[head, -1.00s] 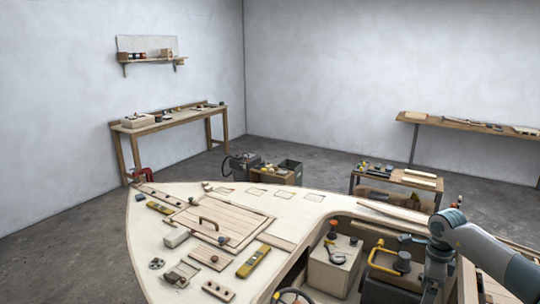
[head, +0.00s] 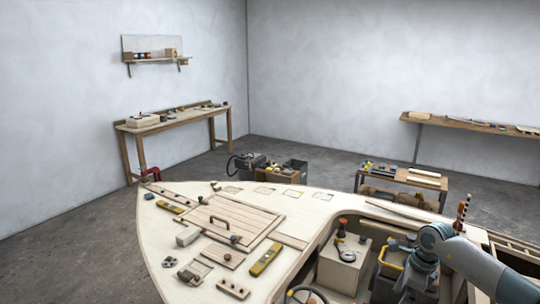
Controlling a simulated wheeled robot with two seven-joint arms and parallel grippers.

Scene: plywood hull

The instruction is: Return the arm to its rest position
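My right arm (head: 470,260) comes in from the right edge. Its grey and blue-ringed joint (head: 434,238) is bent over the cockpit opening, and the link beyond it points down toward the bottom edge. I cannot see the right gripper's fingers, so whether they hold anything is hidden. My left arm and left gripper are not in the picture.
The plywood hull deck (head: 165,240) fills the foreground, with a slatted hatch (head: 235,218), a yellow level (head: 265,261) and small blocks on it. Beside my arm are a pale box (head: 343,265) and a yellow-handled item (head: 390,264). Benches stand along the walls.

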